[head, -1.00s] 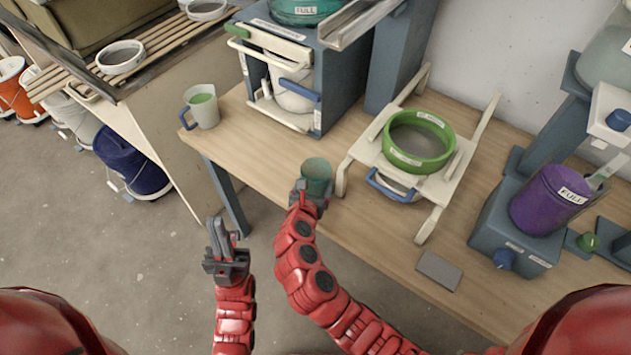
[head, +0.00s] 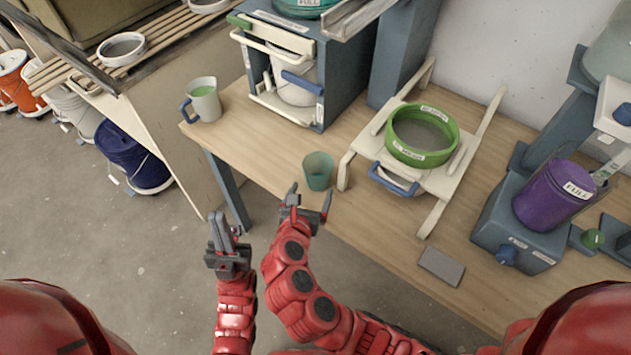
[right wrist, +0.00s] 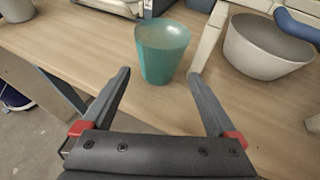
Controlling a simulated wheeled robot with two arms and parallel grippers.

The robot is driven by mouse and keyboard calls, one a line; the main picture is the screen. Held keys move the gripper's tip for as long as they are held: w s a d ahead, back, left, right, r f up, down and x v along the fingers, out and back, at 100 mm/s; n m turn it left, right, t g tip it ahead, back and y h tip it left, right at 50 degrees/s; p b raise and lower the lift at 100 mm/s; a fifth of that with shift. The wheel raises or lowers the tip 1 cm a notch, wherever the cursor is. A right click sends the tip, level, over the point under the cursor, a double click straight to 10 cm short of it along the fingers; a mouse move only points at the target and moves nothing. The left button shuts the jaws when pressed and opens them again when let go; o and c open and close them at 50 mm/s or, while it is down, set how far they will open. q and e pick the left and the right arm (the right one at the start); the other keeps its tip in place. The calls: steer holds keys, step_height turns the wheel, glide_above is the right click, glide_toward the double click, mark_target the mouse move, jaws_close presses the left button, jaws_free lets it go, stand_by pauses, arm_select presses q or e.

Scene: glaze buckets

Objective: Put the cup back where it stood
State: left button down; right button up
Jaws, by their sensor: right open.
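The green cup (head: 318,171) stands upright on the wooden table near its front edge, left of the white rack's leg. My right gripper (head: 308,198) is open and empty, just in front of the cup and apart from it. In the right wrist view the cup (right wrist: 162,50) stands beyond my open right fingers (right wrist: 160,88), roughly between their lines, with table visible around its base. My left gripper (head: 222,235) hangs over the floor in front of the table, holding nothing that I can see; its fingers look close together.
A grey jug (head: 203,99) with a blue handle stands at the table's left end. A white rack (head: 435,185) holds a green sieve (head: 422,135). A purple bucket (head: 552,197) is at the right. A grey slab (head: 441,266) lies near the front edge. Table left of the cup is clear.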

steer(key=v, duration=0.4)
steer(key=shift+s+a+r, duration=0.1)
steer(key=shift+s, duration=0.1)
stand_by(0.4)
